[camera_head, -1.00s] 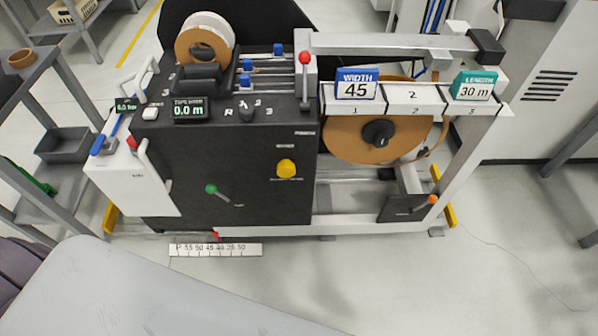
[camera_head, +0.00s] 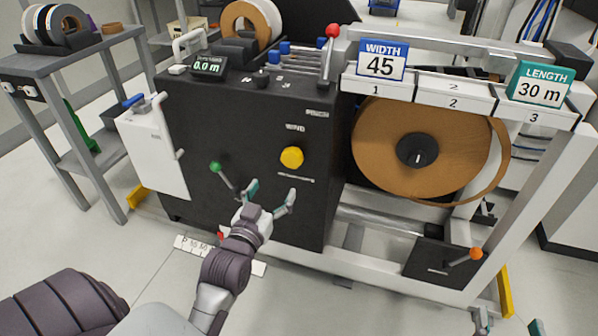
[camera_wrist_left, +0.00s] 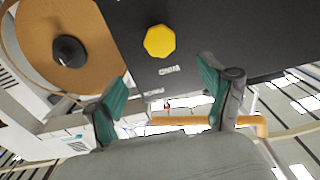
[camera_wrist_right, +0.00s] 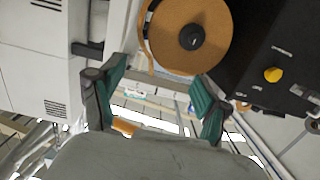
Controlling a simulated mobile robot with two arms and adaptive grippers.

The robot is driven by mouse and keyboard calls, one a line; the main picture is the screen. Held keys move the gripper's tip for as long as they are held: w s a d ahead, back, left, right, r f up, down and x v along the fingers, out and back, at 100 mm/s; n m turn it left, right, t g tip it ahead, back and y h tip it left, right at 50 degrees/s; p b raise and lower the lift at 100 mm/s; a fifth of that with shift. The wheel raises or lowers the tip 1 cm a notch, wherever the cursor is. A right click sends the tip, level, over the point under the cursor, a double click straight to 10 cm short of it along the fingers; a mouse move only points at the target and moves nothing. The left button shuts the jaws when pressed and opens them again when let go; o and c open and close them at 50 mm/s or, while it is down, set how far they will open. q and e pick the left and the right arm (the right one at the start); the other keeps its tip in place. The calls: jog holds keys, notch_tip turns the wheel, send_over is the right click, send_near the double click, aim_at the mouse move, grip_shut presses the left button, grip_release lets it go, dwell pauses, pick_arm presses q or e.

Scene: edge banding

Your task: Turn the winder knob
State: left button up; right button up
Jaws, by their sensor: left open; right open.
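The yellow winder knob (camera_head: 292,157) sits on the dark front panel (camera_head: 230,120) of the machine, with a small label above it. The knob also shows in the left wrist view (camera_wrist_left: 160,41), beyond my fingers, and in the right wrist view (camera_wrist_right: 273,74). My left gripper (camera_head: 272,193) is open and empty. It is below the knob and apart from it. My right gripper (camera_head: 508,324) is open and empty at the bottom right edge of the head view, mostly cut off. It is far from the knob.
A lever with a green ball (camera_head: 215,167) stands left of the knob, near my left gripper. A brown tape roll (camera_head: 370,150) with a black hub is at right. A lever with an orange tip (camera_head: 475,254) is low right. A grey shelf table (camera_head: 70,52) stands at left.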

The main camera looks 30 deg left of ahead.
aim_at(290, 160)
pick_arm(q)
jog(key=b+x, duration=0.1)
jog(key=x, duration=0.6)
jog(key=shift+b, duration=0.3)
jog(key=b+x, duration=0.1)
jog(key=x, duration=0.5)
jog(key=shift+b, duration=0.3)
jog(key=shift+w+a, duration=0.1)
jog(key=shift+w, duration=0.25)
pick_arm(e)
jog(key=s+a+r+t+y, duration=0.1)
jog(key=s+r+t+y, duration=0.2)
jog(key=r+t, duration=0.6)
jog(key=shift+s+r, duration=0.3)
jog(key=shift+r, duration=1.8)
jog(key=shift+a, duration=0.1)
